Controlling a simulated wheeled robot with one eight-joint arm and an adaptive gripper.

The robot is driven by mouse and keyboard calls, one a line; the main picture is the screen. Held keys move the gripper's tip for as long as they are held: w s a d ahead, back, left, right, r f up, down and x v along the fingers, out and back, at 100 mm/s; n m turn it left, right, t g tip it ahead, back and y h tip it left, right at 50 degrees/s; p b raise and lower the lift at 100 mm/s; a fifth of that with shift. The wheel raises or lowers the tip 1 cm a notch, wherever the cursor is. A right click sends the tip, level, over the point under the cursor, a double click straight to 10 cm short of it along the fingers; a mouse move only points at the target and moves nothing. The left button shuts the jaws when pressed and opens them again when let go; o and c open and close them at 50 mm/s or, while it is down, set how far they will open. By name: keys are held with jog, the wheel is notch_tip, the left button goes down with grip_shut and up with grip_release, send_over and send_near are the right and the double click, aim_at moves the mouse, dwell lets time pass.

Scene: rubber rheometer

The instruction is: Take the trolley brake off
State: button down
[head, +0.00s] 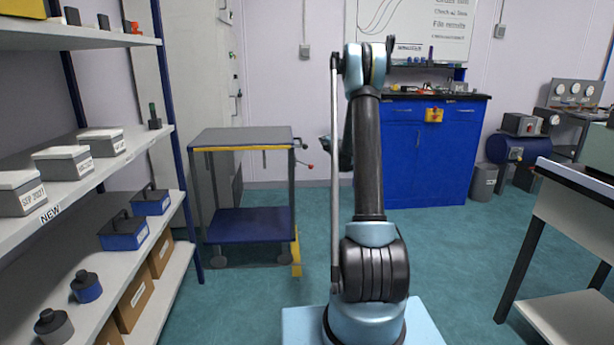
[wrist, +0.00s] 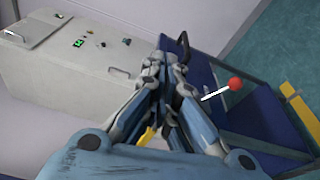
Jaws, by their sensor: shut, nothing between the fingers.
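The trolley (head: 248,135) stands left of centre in the head view, with a grey top, a yellow front edge and a blue lower shelf (head: 245,226). A lever with a red ball knob (head: 311,167) sticks out at its upper right. In the wrist view the red knob (wrist: 235,84) sits on a pale rod, right of my gripper (wrist: 163,62). The fingers are together and empty, apart from the knob. In the head view my gripper is mostly hidden behind my arm. I cannot tell whether the brake is on.
A shelf rack (head: 90,130) with boxes stands close on the left. A blue cabinet (head: 405,150) stands behind, and a bench (head: 575,220) is at right. The green floor between is clear.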

jog(key=w+a+f+n+g+y, duration=0.1)
jog(key=f+n+g, duration=0.1)
jog(key=f, duration=0.7)
jog(key=w+a+f+n+g+y, duration=0.1)
jog(key=f+n, duration=0.3)
jog(key=f, duration=0.6)
jog(key=shift+w+a+f+g+y, duration=0.25)
jog(key=shift+w+a+g+y, duration=0.2)
jog(key=shift+a+y, duration=0.3)
jog(key=shift+w, duration=0.1)
jog(key=x, duration=0.9)
jog(key=shift+w+a, duration=0.15)
jog(key=shift+w, duration=0.2)
jog(key=shift+f, duration=0.1)
